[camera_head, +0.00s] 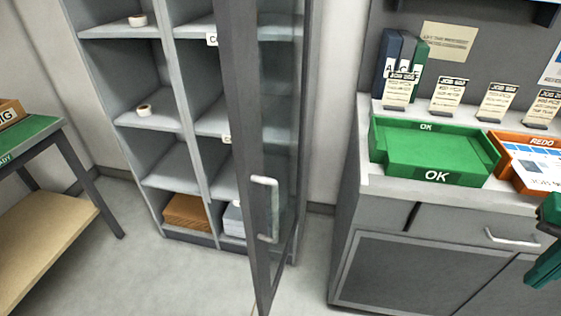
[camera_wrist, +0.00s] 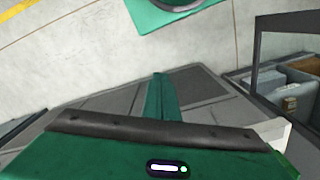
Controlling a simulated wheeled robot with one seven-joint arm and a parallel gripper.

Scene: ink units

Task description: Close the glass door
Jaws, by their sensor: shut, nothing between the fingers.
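The glass door (camera_head: 246,120) of the grey shelf cabinet (camera_head: 186,60) stands open in the head view. Its dark frame swings out toward me, and its lower corner reaches the bottom edge of the view. A pale bar handle (camera_head: 274,210) is on the door's lower part. The cabinet's compartments on the left are uncovered. Green parts of my arm show at the right edge of the head view, well to the right of the door. In the wrist view my gripper (camera_wrist: 160,90) is shut and empty, apart from the door.
A grey counter (camera_head: 400,190) with a green OK tray (camera_head: 430,177) and an orange REDO tray (camera_head: 503,150) stands right of the cabinet. A table (camera_head: 50,135) with a green top is at the left. Bare floor (camera_head: 150,280) lies before the cabinet.

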